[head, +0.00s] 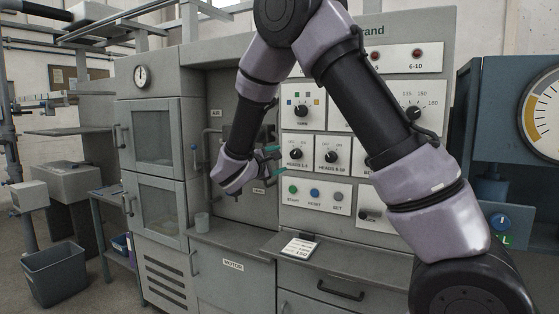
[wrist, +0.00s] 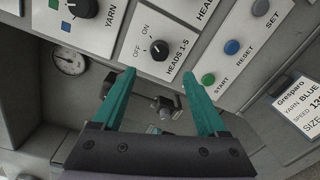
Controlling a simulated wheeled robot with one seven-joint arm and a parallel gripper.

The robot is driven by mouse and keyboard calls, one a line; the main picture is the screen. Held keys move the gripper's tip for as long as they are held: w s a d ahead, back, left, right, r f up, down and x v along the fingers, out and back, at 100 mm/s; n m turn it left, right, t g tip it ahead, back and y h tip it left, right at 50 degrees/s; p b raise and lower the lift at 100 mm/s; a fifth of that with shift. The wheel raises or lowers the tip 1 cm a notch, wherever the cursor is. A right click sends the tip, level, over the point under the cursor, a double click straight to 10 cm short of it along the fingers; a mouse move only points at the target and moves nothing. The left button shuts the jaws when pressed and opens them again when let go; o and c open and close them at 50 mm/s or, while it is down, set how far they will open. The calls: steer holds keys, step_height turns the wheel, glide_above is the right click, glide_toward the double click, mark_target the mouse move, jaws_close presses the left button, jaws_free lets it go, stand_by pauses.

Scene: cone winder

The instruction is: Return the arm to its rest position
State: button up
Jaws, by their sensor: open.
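My gripper (wrist: 160,92) shows in the wrist view with its two teal fingers spread apart and nothing between them. In the head view my gripper (head: 272,161) is in front of the left edge of the control panel, near the Heads 1-5 knob (head: 296,154). My arm is bent, reaching up and over from the lower right and down to the panel. In the wrist view the Heads 1-5 knob (wrist: 159,50) lies beyond the fingertips, and the green start button (wrist: 208,79) is just past the right finger. I cannot tell whether a fingertip touches the panel.
A cabinet with glass doors (head: 155,135) stands left. A blue machine with a dial (head: 490,150) stands right. A bin (head: 55,275) is on the floor.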

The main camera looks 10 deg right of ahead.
steer(key=s+d+r+m+g+y, duration=0.25)
steer(key=s+d+m+g, duration=0.75)
steer(key=s+d, duration=0.7)
steer(key=s+a+r+m+t+y, duration=0.1)
steer(key=s+a+r+m+y, duration=0.1)
steer(key=s+m+y, duration=0.2)
steer(key=s+a+r+m+t+y, duration=0.2)
steer(key=s+y, duration=0.4)
steer(key=s, duration=0.4)
steer(key=r+m, duration=0.1)
steer(key=m, duration=0.1)
steer(key=shift+s+a+r+m, duration=0.25)
steer(key=shift+a+r+m, duration=0.05)
steer(key=shift+r+m, duration=0.1)
